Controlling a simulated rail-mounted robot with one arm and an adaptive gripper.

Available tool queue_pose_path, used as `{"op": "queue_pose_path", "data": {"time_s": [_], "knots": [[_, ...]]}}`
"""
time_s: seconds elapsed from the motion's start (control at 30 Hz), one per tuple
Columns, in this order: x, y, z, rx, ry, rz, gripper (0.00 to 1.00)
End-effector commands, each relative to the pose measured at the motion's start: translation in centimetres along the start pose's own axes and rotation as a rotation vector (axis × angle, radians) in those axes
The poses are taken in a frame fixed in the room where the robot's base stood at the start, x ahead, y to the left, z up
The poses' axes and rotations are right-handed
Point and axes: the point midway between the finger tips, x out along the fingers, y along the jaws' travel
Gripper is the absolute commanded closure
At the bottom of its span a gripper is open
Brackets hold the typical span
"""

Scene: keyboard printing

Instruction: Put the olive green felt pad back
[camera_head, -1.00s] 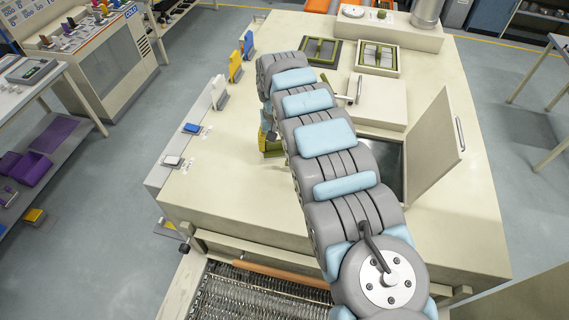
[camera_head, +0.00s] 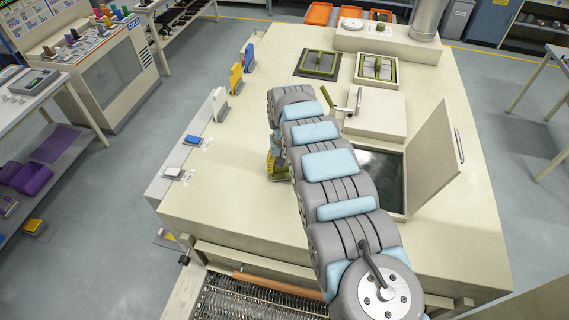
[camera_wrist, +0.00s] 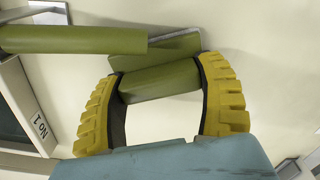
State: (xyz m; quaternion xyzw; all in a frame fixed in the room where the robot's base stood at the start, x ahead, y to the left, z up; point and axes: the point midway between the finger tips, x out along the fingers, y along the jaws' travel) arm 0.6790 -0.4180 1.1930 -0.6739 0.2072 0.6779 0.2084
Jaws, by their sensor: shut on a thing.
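The olive green felt pad (camera_wrist: 155,82) shows in the wrist view between the yellow fingers of my gripper (camera_wrist: 163,90), which are shut on it. A long olive green bar (camera_wrist: 75,40) crosses the upper left in front of it; I cannot tell if it belongs to the same piece. A grey edge shows behind. In the head view my gripper (camera_head: 272,162) points down over the left part of the cream worktop (camera_head: 228,205), largely hidden by my arm. Some olive green (camera_head: 279,174) shows at its tip. I cannot tell whether it touches the top.
Blue (camera_head: 192,140) and white (camera_head: 172,172) pads lie at the left edge, with upright yellow (camera_head: 236,75) and white (camera_head: 219,103) pieces behind. An open hatch lid (camera_head: 435,160) stands at the right. Two frames with green bars (camera_head: 320,62) (camera_head: 378,68) lie at the back.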

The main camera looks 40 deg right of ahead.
Motion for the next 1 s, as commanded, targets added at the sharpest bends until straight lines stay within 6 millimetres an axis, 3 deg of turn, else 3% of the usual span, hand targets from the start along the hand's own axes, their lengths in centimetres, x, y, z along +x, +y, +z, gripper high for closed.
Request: {"op": "queue_pose_path", "data": {"time_s": [0.33, 0.37, 0.43, 0.8, 1.0], "knots": [[0.4, -0.1, 0.0, -0.001, 0.001, 0.0, 0.65], [0.3, -0.1, -0.1, -0.001, 0.001, 0.0, 0.18], [0.3, 0.0, -0.1, -0.001, 0.001, 0.0, 0.0], [-0.2, 0.0, -0.1, 0.0, 0.001, 0.0, 0.0], [-1.8, 0.0, -0.2, -0.001, 0.006, 0.001, 0.0]]}}
